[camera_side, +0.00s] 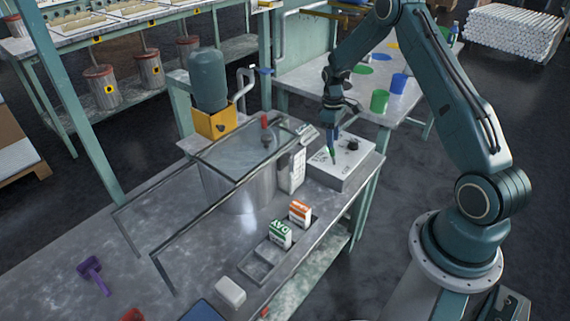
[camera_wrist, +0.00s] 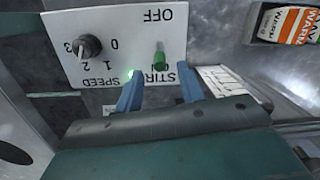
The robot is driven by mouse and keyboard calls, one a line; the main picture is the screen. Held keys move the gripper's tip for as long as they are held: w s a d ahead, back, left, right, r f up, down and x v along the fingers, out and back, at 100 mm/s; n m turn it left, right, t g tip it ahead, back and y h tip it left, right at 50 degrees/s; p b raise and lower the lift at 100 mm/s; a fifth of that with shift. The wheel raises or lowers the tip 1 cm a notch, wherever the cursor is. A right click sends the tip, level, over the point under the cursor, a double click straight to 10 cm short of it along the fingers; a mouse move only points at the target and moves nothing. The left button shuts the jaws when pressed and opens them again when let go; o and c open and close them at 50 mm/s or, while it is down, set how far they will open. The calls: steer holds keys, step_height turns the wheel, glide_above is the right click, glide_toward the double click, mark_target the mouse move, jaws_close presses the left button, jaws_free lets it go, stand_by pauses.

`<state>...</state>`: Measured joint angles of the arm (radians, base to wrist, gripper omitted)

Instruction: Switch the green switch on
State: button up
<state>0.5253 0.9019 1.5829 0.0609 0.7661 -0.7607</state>
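The green switch (camera_wrist: 160,58) stands on the light face of a control box, between the OFF label and the partly hidden ON label, which is upside down in the wrist view. Its green tip is on the ON side of its stem. A small green light (camera_wrist: 129,74) glows beside the STIR lettering. My gripper (camera_wrist: 160,84) is open, its two blue fingers spread apart and empty, just below the switch in the wrist view. In the side view my gripper (camera_side: 332,148) is over the left part of the control box (camera_side: 352,178), close to the switch. Contact cannot be told.
A black speed knob (camera_wrist: 90,46) is on the same face. A large glass-topped vessel (camera_side: 240,185) with a metal frame stands left of the box. Two small cartons, orange (camera_side: 299,212) and green (camera_side: 280,234), stand nearby. A white block (camera_side: 230,292) lies toward the front.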

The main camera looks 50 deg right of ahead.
step_height(320, 180, up, 6)
steer(key=shift+w+r, duration=0.25)
steer(key=shift+w, duration=0.1)
steer(key=s+a+r+m+t+h, duration=0.1)
steer(key=s+a+r+t, duration=0.15)
steer(key=a+r, duration=0.6)
steer(key=s+a+r+t, duration=0.1)
steer(key=s+a+r, duration=0.4)
steer(key=r, duration=0.7)
steer(key=s+a+r+t, duration=0.1)
steer(key=s+a+r, duration=0.1)
steer(key=s+a, duration=0.4)
steer(key=s+a+r+m+t, duration=0.1)
steer(key=s+a, duration=0.5)
steer(key=s, duration=0.6)
steer(key=shift+a+r+t+y, duration=0.3)
steer(key=shift+r+t+y, duration=0.15)
steer(key=shift+t, duration=0.3)
